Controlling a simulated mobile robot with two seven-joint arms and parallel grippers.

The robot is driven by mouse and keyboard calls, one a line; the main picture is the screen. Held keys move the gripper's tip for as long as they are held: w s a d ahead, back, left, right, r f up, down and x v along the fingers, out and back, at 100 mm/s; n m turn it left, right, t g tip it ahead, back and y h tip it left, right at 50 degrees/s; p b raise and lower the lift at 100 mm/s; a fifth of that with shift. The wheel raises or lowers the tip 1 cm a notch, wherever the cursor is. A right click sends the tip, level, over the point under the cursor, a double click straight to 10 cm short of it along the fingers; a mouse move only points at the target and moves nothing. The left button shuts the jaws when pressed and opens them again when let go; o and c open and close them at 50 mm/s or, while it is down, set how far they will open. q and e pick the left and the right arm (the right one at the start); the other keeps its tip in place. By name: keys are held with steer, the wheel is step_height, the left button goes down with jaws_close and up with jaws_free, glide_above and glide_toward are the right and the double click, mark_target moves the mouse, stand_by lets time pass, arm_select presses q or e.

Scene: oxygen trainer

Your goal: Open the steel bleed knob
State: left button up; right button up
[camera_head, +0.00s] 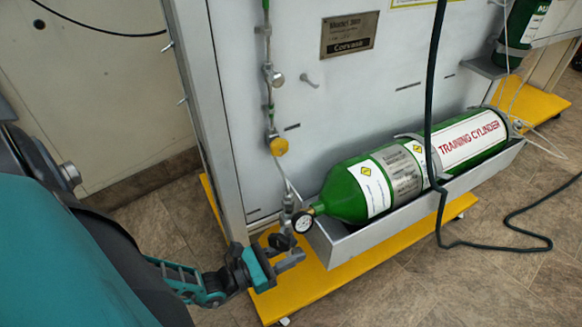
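A small round steel knob (278,79) sticks out from the green and steel pipe on the upright panel, above a yellow knob (279,147). I take it for the bleed knob, but no label shows. My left gripper (288,253) is low at the panel's foot, well below that knob and apart from it. Its fingertips are beside a dark round part and the steel fitting left of the pressure gauge (303,222). The dark part overlaps the fingers, so I cannot tell whether they are open or touch it. My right gripper is not in view.
A green training cylinder (347,192) lies in a steel trough (372,236) on a yellow wheeled base (299,290). A dark hose (433,110) hangs in front of it and runs over the floor. The panel's steel post (211,120) stands left of the pipe.

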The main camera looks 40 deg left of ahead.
arm_select(q)
steer(key=shift+w, duration=0.2)
jaws_close()
steer(key=shift+f, duration=0.1)
steer(key=shift+s+f+t+h, duration=0.15)
steer(key=shift+t+h, duration=0.15)
steer(key=shift+t, duration=0.5)
steer(key=shift+f+t+h, duration=0.15)
steer(key=shift+t+h, duration=0.15)
steer(key=shift+t, duration=0.9)
steer(key=shift+s, duration=0.1)
